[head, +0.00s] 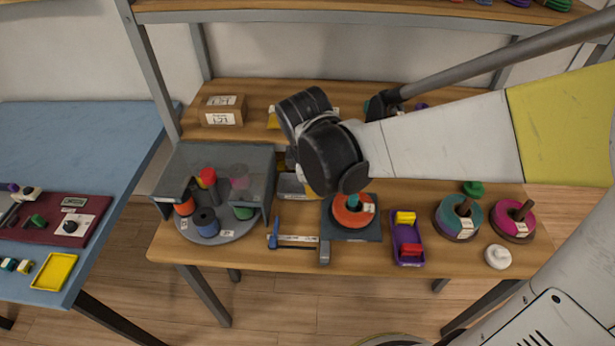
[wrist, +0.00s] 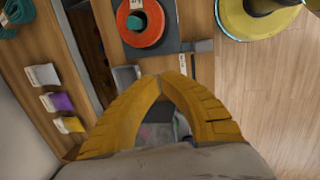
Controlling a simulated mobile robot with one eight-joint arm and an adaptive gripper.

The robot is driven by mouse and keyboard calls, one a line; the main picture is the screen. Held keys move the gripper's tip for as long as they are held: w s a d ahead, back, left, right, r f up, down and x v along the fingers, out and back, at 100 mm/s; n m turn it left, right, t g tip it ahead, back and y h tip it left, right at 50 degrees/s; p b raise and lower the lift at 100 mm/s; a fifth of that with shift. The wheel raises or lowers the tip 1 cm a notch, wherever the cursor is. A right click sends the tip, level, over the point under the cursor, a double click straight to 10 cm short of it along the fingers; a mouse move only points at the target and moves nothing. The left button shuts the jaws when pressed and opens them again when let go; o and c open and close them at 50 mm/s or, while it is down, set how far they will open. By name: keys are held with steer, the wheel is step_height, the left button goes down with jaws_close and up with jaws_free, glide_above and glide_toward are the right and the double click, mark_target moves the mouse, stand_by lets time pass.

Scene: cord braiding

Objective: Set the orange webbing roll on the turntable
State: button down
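The orange webbing roll (head: 346,215) lies flat around a teal post on a dark square plate, at the middle of the bench. The roll also shows at the top of the wrist view (wrist: 155,36). The turntable (head: 238,228) is a grey disc at the bench's left, partly under a grey see-through cover (head: 225,160). Several spools stand on it, among them blue, green and orange-red ones. My gripper (wrist: 162,78) has its yellow fingertips together with nothing seen between them, apart from the roll. In the head view my black wrist mostly hides it.
A blue clamp (head: 297,240) lies between turntable and plate. Right of the plate are a purple tray (head: 408,250), a teal roll (head: 445,220), a magenta roll (head: 505,222) and a white knob (head: 498,257). A raised shelf with a cardboard box (head: 222,104) stands behind.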

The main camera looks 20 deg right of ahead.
mark_target(332, 216)
steer(key=w+f+n+b, duration=0.1)
steer(key=f+n, duration=0.1)
steer(key=f, duration=0.4)
steer(key=w+f+n+g+h+b, duration=0.1)
steer(key=f+n+b, duration=0.1)
steer(key=f, duration=0.3)
steer(key=w+f+n+b, duration=0.1)
steer(key=f, duration=0.5)
steer(key=shift+d+f+n+g+h+b, duration=0.3)
steer(key=shift+d+f+n+g, duration=0.05)
steer(key=shift+n+g, duration=0.05)
steer(key=shift+w+d+r, duration=0.1)
steer(key=shift+d+r, duration=0.05)
steer(key=shift+d, duration=0.5)
steer(key=shift+w+d+r, duration=0.1)
steer(key=shift+d, duration=0.5)
steer(key=shift+w+d+r+b, duration=0.1)
steer(key=shift+d+b, duration=0.25)
steer(key=shift+d, duration=0.2)
steer(key=shift+w+d, duration=0.1)
steer(key=shift+d, duration=0.55)
